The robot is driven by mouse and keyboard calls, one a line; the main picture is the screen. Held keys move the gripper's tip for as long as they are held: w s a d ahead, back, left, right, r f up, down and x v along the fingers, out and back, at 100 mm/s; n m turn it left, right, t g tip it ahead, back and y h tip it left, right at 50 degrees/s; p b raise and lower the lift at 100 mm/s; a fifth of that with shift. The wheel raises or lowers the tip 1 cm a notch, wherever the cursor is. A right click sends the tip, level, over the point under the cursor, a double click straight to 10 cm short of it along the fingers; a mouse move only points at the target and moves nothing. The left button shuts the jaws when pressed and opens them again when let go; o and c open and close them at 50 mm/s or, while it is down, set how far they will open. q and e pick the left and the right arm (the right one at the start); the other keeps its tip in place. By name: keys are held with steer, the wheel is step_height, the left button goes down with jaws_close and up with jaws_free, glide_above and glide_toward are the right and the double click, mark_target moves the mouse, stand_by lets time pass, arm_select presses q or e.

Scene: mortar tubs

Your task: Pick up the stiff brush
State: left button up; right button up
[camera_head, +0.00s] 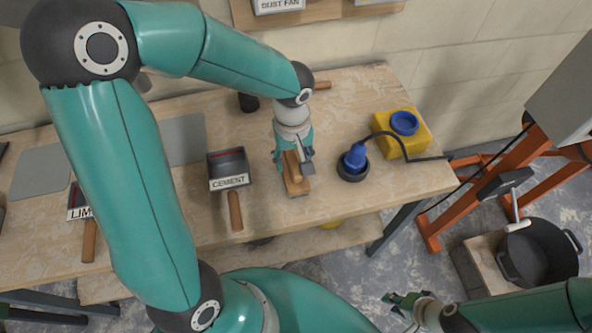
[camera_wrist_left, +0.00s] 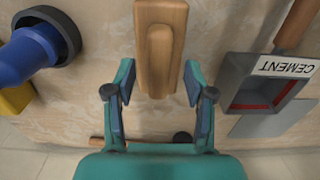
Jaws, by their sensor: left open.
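The stiff brush (camera_head: 296,187) appears as a wooden block lying on the workbench, partly covered by my left gripper (camera_head: 292,163) in the head view. In the left wrist view the brush (camera_wrist_left: 160,40) is a pale wooden block with a raised wooden grip along its middle. My left gripper (camera_wrist_left: 159,80) is open there, with one finger on each side of the brush's near end and gaps between fingers and wood. Its bristles are not visible. My right gripper (camera_head: 407,303) is low at the bottom right, away from the bench; its opening is unclear.
A cement scoop (camera_head: 228,170) lies left of the brush, with a lime scoop (camera_head: 80,205) further left. A blue tool in a dark cup (camera_head: 353,165) and a yellow box (camera_head: 402,134) stand to the right. A black tub (camera_head: 540,252) is on the right.

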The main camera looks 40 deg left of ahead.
mark_target(293, 162)
arm_select(q)
steer(key=shift+f, duration=0.95)
steer(key=shift+c, duration=0.3)
steer(key=shift+s+d, duration=0.1)
jaws_close()
steer(key=shift+r, duration=0.1)
steer(key=shift+r, duration=0.65)
step_height(293, 162, up, 19)
steer(key=shift+f+p, duration=0.15)
steer(key=shift+p, duration=0.2)
